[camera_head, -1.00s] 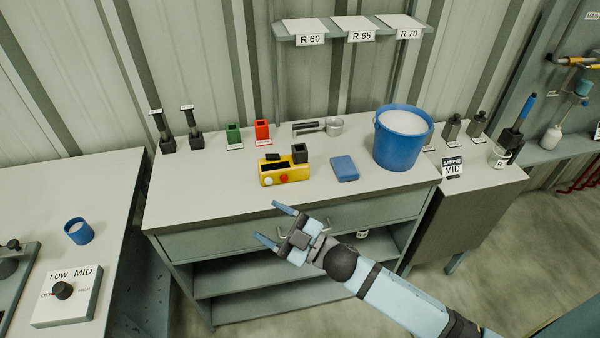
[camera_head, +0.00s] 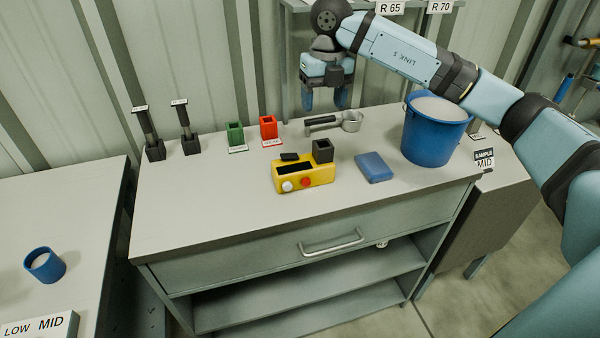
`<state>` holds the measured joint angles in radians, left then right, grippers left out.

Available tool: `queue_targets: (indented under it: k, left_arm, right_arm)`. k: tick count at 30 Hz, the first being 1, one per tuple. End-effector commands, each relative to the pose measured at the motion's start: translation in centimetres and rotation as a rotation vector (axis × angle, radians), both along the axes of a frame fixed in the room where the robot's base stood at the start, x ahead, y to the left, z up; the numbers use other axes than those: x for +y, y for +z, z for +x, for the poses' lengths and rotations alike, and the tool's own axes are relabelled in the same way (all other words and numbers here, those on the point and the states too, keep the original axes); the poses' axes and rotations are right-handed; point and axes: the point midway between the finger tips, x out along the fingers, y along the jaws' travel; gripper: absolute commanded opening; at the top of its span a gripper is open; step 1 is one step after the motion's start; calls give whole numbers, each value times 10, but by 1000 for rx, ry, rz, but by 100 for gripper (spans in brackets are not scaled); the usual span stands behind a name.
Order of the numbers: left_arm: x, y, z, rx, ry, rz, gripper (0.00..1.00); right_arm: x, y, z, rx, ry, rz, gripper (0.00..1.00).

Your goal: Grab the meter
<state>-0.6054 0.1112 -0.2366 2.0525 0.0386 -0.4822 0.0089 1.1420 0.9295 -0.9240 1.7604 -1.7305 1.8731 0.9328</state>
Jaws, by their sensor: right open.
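The yellow meter (camera_head: 306,177), a boxy device with a dark display, a white button and a red button, sits on the middle table. A dark square cup (camera_head: 323,151) stands at its back right corner. My right gripper (camera_head: 325,100) is open and empty, with its fingers pointing down. In the picture it is above and behind the meter, just over the metal scoop (camera_head: 350,121), apart from the meter. My left gripper is out of view.
A blue bucket (camera_head: 430,140) of pale material stands right of a flat blue block (camera_head: 374,167). Green (camera_head: 235,135) and red (camera_head: 268,128) holders stand at the back, with two dark tools (camera_head: 186,130) to their left. The tabletop in front of the meter is clear.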

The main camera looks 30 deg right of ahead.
Motion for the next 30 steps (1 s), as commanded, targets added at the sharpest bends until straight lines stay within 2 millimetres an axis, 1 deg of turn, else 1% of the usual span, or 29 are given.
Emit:
queue_targets:
  k: [1, 2, 5, 12, 15, 18, 23, 26, 30]
  left_arm:
    - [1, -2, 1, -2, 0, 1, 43]
    - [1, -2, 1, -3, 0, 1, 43]
    - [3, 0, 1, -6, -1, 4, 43]
    - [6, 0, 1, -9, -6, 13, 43]
    - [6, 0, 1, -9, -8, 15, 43]
    - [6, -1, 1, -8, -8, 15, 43]
    - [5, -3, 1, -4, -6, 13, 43]
    - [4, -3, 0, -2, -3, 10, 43]
    - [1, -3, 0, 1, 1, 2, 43]
  right_arm:
    - [-8, 2, 0, -4, -18, -29, 66]
    - [-11, 2, 0, -4, -26, -40, 66]
    - [-14, -8, 0, -3, -36, -55, 66]
    - [-13, -55, 0, -2, -32, -52, 66]
    - [-13, -69, 1, -5, -32, -52, 66]
    - [-12, -77, 1, -4, -32, -51, 66]
    - [-11, -84, 1, -5, -31, -50, 66]
    - [-9, -95, 2, -4, -31, -51, 66]
    - [-6, -118, 4, -2, -32, -50, 66]
